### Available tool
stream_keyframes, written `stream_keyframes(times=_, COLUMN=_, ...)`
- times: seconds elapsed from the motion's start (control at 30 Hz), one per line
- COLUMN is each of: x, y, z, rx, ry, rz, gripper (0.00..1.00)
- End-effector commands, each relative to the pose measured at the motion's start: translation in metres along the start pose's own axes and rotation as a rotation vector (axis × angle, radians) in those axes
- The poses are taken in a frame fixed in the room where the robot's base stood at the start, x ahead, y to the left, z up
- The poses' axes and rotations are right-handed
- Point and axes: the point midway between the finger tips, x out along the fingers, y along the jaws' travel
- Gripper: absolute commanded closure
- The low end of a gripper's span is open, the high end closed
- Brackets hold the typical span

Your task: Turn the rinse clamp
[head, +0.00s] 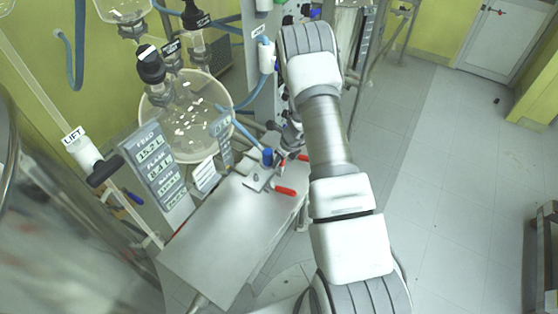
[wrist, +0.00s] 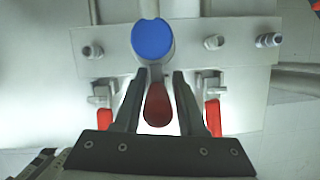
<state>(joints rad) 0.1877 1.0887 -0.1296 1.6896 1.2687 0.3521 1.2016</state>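In the wrist view a blue round cap (wrist: 152,40) sits on a pale metal plate (wrist: 230,55). A dark red handle (wrist: 158,106) extends from below the cap toward me; no label shows whether this is the rinse clamp. My gripper (wrist: 160,76) is open, with one finger on each side of this handle and small gaps visible at the fingertips. The blue cap also shows in the head view (head: 267,157), above a pale bench.
Two other clamps with red handles, left (wrist: 104,122) and right (wrist: 213,118), flank my fingers closely. In the head view, a glass vessel (head: 185,115) and a readout panel (head: 157,170) stand left of the bench (head: 225,240). The floor at right is mostly clear.

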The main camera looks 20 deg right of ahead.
Motion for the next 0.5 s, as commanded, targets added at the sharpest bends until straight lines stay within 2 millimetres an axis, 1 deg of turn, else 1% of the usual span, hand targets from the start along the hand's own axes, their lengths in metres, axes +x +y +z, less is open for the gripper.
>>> stream_keyframes(times=0.03, x=-0.0007, y=-0.0022, z=-0.001, rx=0.001, ry=0.001, rz=-0.004, gripper=0.53)
stream_keyframes(times=0.1, x=-0.0005, y=-0.0013, z=-0.0007, rx=0.0, ry=0.0, rz=-0.002, gripper=0.42)
stream_keyframes(times=0.37, x=0.0, y=0.0014, z=0.0001, rx=-0.003, ry=0.0, rz=0.004, gripper=0.42)
stream_keyframes(times=0.5, x=-0.0056, y=0.0014, z=0.001, rx=-0.004, ry=-0.002, rz=0.004, gripper=0.42)
